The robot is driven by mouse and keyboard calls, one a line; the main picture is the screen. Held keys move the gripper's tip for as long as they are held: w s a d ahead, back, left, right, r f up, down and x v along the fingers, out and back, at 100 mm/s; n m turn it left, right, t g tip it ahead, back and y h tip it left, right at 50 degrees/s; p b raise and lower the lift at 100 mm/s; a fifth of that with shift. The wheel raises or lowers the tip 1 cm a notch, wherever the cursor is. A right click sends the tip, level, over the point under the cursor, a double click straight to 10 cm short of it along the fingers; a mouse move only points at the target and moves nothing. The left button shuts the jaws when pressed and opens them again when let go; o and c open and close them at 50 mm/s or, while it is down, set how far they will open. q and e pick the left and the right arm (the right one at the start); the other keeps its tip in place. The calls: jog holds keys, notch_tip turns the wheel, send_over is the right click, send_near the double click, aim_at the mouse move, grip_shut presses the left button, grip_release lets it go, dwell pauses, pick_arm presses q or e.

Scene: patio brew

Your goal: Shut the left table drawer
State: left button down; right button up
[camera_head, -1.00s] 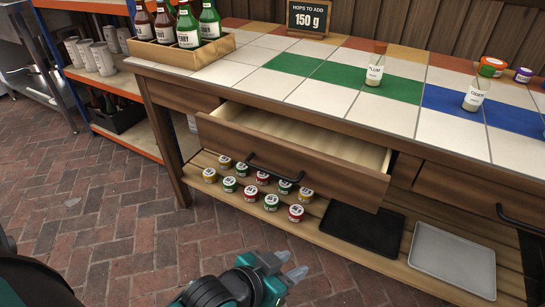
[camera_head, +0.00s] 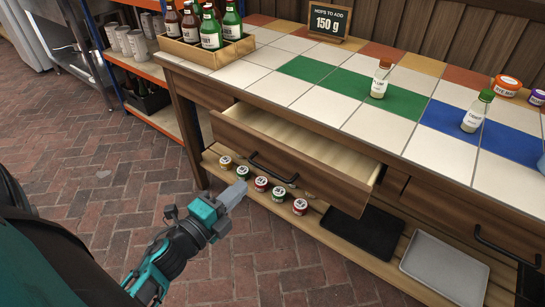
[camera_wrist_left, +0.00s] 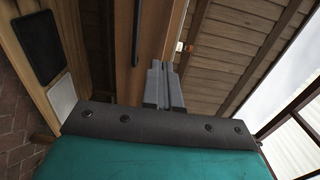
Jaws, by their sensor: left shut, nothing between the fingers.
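The left table drawer (camera_head: 283,150) is pulled out from under the tiled table top, with its pale inside showing and no contents in the part I can see. Its dark bar handle (camera_head: 272,168) runs along the front panel. My left gripper (camera_head: 238,190) is shut and empty, in front of the drawer's left part and a little below the handle, apart from it as far as I can tell. In the left wrist view the shut fingers (camera_wrist_left: 162,80) point toward the wooden drawer front (camera_wrist_left: 155,35), with the handle (camera_wrist_left: 137,32) beside them. My right gripper is not in view.
The table top (camera_head: 330,110) holds a bottle crate (camera_head: 205,52), a sign and small bottles (camera_head: 380,80). The lower shelf carries several small jars (camera_head: 261,184), a black tray (camera_head: 362,232) and a grey tray (camera_head: 445,268). The right drawer (camera_head: 455,215) is shut. Brick floor in front is clear.

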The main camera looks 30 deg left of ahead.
aim_at(279, 152)
pick_arm(q)
jog(key=w, duration=0.8)
jog(key=w+d, duration=0.1)
jog(key=w, duration=0.3)
jog(key=shift+w, duration=0.2)
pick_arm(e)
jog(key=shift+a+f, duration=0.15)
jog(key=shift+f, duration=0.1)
